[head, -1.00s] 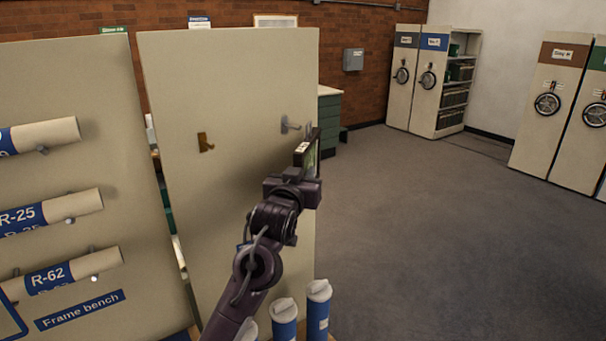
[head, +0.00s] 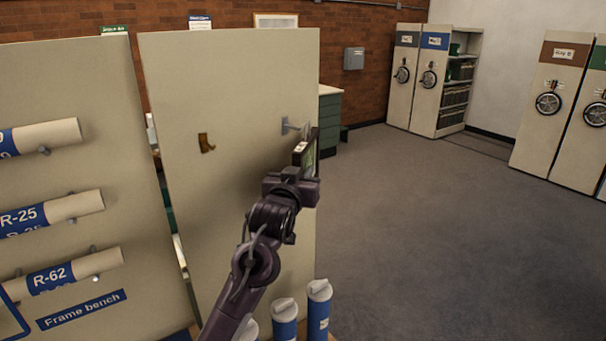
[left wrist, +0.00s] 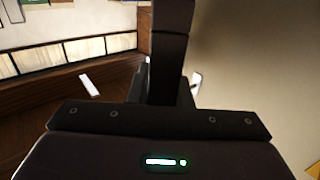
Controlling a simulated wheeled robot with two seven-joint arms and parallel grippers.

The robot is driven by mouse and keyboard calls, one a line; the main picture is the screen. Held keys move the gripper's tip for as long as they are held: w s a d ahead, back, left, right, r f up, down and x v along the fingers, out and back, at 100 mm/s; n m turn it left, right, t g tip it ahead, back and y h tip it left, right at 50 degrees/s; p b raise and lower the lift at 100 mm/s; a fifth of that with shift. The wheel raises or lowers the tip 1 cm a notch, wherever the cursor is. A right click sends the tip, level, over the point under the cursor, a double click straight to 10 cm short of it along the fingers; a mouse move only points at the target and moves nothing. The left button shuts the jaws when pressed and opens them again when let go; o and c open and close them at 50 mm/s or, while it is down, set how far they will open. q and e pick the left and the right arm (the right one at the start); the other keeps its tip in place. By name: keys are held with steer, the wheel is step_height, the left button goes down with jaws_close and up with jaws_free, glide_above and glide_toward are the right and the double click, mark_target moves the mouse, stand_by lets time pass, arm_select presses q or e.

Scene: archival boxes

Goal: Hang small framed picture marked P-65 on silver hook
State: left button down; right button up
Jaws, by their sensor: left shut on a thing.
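The small framed picture (head: 311,153) is dark-edged and seen nearly edge-on in the head view, with a pale label on its near edge. The mark on it is too small to read. My left gripper (head: 303,174) is shut on its lower part and holds it upright. The silver hook (head: 290,126) is on the beige panel. The picture's top is just below and right of the hook's end in the picture; I cannot tell whether they touch. In the left wrist view, my dark gripper body hides most of the picture. My right gripper is not in view.
A brass hook (head: 206,143) is on the same beige panel (head: 230,80), left of the silver one. Another panel (head: 70,90) holds labelled tubes. Blue capped tubes (head: 319,311) stand below the arm. Open floor (head: 430,240) lies to the right.

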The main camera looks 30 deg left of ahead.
arm_select(q)
steer(key=shift+w+a+r, duration=0.1)
steer(key=shift+w+a, duration=0.2)
steer(key=shift+a, duration=0.55)
steer(key=shift+w+a+p, duration=0.3)
steer(key=shift+a+p, duration=0.1)
steer(key=shift+a, duration=0.3)
stand_by(0.5)
